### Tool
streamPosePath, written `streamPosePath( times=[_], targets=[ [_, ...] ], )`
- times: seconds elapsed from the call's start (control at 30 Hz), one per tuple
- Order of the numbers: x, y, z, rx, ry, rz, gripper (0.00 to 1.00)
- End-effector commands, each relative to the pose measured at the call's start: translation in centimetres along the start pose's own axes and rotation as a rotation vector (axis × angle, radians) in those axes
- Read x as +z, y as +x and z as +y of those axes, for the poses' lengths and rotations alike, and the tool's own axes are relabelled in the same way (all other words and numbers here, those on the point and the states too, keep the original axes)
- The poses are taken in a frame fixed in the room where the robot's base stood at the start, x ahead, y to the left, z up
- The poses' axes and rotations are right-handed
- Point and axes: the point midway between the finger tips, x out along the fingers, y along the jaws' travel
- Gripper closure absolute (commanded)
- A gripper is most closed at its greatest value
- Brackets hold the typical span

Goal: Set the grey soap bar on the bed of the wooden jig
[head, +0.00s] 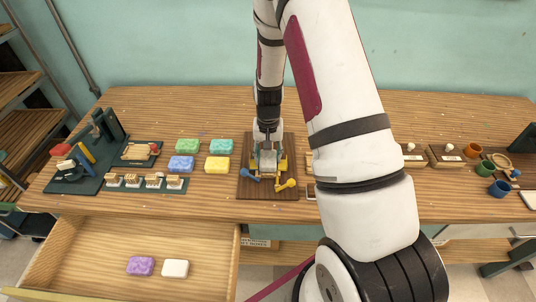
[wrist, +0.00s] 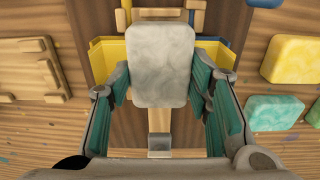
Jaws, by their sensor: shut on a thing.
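The grey soap bar (wrist: 163,62), pale and marbled, is between the teal pads of my gripper (wrist: 162,92) in the wrist view. My gripper is shut on it by its sides. The wooden jig (head: 290,148) is a brown board with yellow side pieces and blue and yellow handles. In the head view my gripper (head: 268,150) is over the middle of the jig. In the wrist view, yellow jig parts (wrist: 103,60) show on both sides behind the bar. The bar hides most of the bed, and I cannot tell whether it touches it.
Further left are stamps on a dark strip (head: 148,182) and a dark tool board (head: 75,182). An open drawer (head: 80,245) holds a purple soap (head: 140,266) and a white soap (head: 175,268). Cups (head: 485,168) stand far right.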

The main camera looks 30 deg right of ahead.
Motion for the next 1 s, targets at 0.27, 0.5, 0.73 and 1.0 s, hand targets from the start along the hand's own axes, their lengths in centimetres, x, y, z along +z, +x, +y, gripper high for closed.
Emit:
streamPosePath(
  times=[0.27,0.5,0.73,1.0],
  targets=[
    [0.00,0.33,0.00,0.000,0.000,0.000,0.85],
    [0.00,0.59,0.00,0.000,0.000,0.000,0.85],
    [0.00,0.69,0.00,0.000,0.000,0.000,0.85],
    [0.00,0.68,0.00,0.000,0.000,0.000,0.31]
  ],
)
